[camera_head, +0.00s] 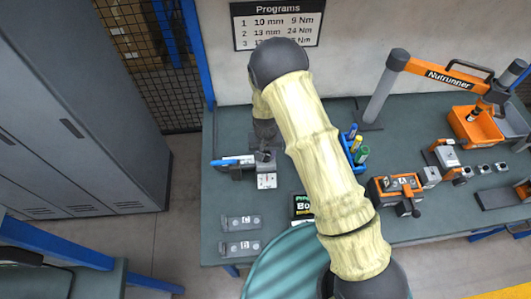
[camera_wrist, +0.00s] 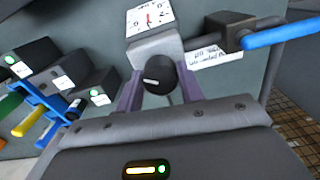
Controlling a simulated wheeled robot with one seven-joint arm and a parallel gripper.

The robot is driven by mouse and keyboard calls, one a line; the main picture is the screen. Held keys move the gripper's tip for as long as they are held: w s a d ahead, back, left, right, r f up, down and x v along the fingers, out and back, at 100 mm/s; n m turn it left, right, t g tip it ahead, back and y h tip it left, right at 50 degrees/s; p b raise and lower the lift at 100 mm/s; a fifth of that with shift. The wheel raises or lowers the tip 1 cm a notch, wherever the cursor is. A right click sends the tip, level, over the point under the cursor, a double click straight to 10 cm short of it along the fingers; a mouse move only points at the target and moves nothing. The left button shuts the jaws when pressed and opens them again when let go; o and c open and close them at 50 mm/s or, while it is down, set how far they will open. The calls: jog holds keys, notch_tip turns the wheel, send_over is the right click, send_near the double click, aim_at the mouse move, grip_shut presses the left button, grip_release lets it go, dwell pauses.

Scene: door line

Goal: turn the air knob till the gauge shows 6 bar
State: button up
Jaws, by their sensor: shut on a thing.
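The air knob (camera_wrist: 159,75) is a dark round knob with a white mark, on the front of a grey block. The gauge (camera_wrist: 150,18) is a white dial with a red needle on top of that block; its figures are too small to read for certain. My gripper (camera_wrist: 160,92) is shut on the knob, with one purple finger on each side of it. In the head view the gauge (camera_head: 266,181) shows as a small white face on the bench, just below my gripper (camera_head: 265,155). The knob is hidden there.
A blue-handled lever (camera_wrist: 278,34) sticks out beside the gauge block. A blue rack (camera_head: 352,150) of coloured tools stands right of my arm. Grey blocks (camera_head: 240,222) lie at the bench's near left.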

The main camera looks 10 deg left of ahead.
jog(key=m+b, duration=0.2)
jog(key=m, duration=0.3)
jog(key=shift+m, duration=0.3)
jog(key=m, duration=0.5)
jog(key=shift+a+m, duration=0.1)
jog(key=shift+m, duration=0.2)
jog(key=o, duration=1)
jog(key=shift+r, duration=0.1)
